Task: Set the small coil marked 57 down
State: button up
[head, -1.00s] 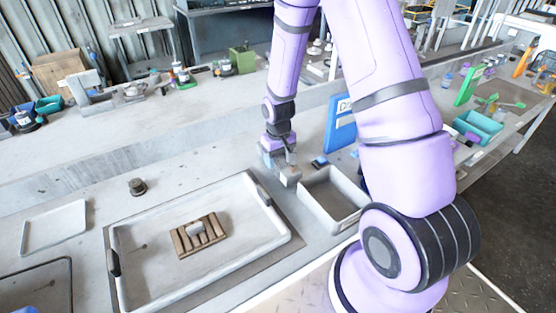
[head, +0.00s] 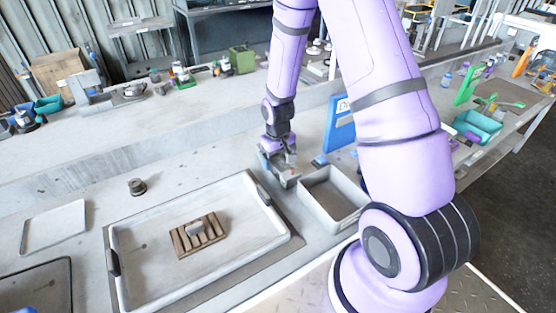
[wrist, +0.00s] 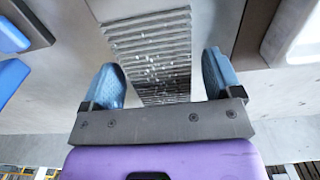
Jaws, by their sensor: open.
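My gripper (head: 284,172) is low over the bench, between the large white tray and the grey bin. In the wrist view its two blue fingertips (wrist: 165,82) are spread wide. A grey ribbed metal block (wrist: 150,45), which looks like the small coil, lies between and beyond them, with light specks on it. There is a gap between each fingertip and the block. In the head view the block is mostly hidden by my gripper. I cannot read any number on it, nor tell for sure whether it rests fully on the bench.
The large white tray (head: 128,290) holds a slatted wooden rack (head: 183,243) with a small grey piece. An open grey bin (head: 345,222) stands right of my gripper, with a blue sign (head: 338,125) behind. A dark round part (head: 137,187) and a flat tray (head: 55,228) are at left.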

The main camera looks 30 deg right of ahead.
notch_tip(320, 180, up, 20)
jog(key=s+a+t, duration=0.1)
jog(key=s, duration=0.2)
jog(key=s+a+r+t, duration=0.2)
jog(key=s+r, duration=0.7)
jog(key=s, duration=0.1)
jog(key=s+a+r+t, duration=0.2)
jog(key=s+r, duration=0.8)
jog(key=s, duration=0.1)
jog(key=shift+o, duration=0.4)
jog(key=shift+s, duration=0.55)
jog(key=g, duration=0.5)
send_over(277, 159)
notch_tip(277, 159, down, 29)
jog(key=shift+f, duration=0.1)
notch_tip(277, 159, down, 6)
jog(key=shift+f, duration=0.1)
jog(key=shift+w+d+f, duration=0.1)
jog(key=shift+w+f, duration=0.05)
jog(key=shift+f, duration=1.2)
jog(key=shift+w+d+f, duration=0.1)
jog(key=shift+f, duration=1.2)
